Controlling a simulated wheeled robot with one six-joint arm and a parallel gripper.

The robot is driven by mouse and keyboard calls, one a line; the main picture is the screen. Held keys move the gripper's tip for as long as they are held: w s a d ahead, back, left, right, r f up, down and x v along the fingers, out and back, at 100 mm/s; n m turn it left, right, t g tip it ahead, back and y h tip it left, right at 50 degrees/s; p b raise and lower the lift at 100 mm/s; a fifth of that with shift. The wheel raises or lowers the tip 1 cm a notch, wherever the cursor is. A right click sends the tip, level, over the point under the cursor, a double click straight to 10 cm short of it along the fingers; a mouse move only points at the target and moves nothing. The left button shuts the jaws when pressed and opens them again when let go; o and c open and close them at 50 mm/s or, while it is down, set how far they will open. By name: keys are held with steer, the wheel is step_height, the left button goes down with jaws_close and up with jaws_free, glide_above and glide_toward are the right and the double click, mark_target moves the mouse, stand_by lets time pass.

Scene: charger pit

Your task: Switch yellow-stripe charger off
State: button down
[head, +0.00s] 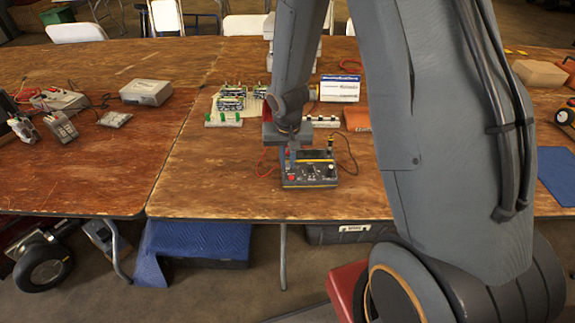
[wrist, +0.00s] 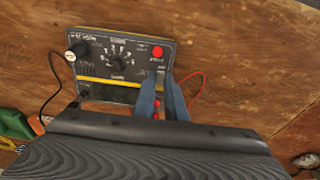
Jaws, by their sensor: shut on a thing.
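The yellow-stripe charger (head: 318,183) is a dark box near the front edge of the table, with a yellow line along its front. In the wrist view its panel (wrist: 95,43) shows a red round button (wrist: 157,51), a middle dial (wrist: 115,60) and a knob (wrist: 78,49) at the left. My gripper (head: 292,165) reaches down onto the charger's panel. In the wrist view my gripper's two blue-grey fingers (wrist: 162,80) are close together just below the red button, shut on a small switch part that they mostly hide.
A red cable (wrist: 200,85) and a black cable (head: 350,150) run from the charger. Behind it are green-and-white battery packs (head: 231,101), a white box (head: 340,88) and an orange box (head: 357,118). Bare wood lies left of the charger.

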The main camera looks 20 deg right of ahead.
steer(key=shift+a+f+t+b, duration=0.1)
steer(key=shift+f+t+b, duration=0.15)
steer(key=shift+b, duration=1.9)
steer(key=shift+s+r+b, duration=0.1)
steer(key=shift+s+b, duration=0.15)
steer(key=shift+b, duration=0.05)
steer(key=c, duration=1.8)
jaws_free()
steer(key=p+v, duration=0.1)
steer(key=v, duration=0.6)
steer(key=shift+s+r, duration=0.2)
steer(key=shift+r, duration=0.2)
steer(key=s+r+n+g, duration=0.2)
steer(key=s+n, duration=0.1)
steer(key=s, duration=1.1)
steer(key=shift+s+d+r+y, duration=0.3)
steer(key=shift+d+r, duration=0.05)
